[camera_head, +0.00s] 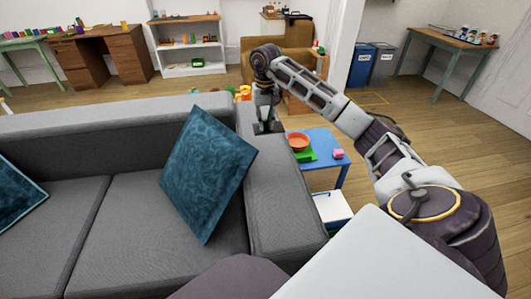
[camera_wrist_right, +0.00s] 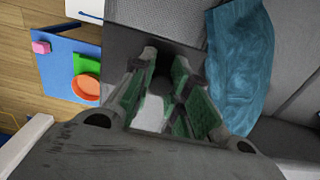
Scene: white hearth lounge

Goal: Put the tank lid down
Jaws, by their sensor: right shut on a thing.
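My right gripper (camera_head: 266,108) is over the far end of the grey sofa's right arm, pointing down. It is shut on a small dark flat thing, which I take to be the tank lid (camera_head: 268,128). In the right wrist view the gripper (camera_wrist_right: 165,80) has green finger pads, and the dark lid (camera_wrist_right: 125,45) shows beyond the fingertips, partly hidden by them. I cannot tell whether the lid touches the sofa arm. No tank can be made out for sure. My left gripper is not in view.
The sofa arm (camera_head: 285,205) has a bare top. A teal cushion (camera_head: 207,170) leans beside it. Right of it is a blue table (camera_head: 328,142) with an orange bowl (camera_head: 298,141), a green thing and a pink block (camera_head: 338,154). A white box (camera_head: 332,208) is nearer.

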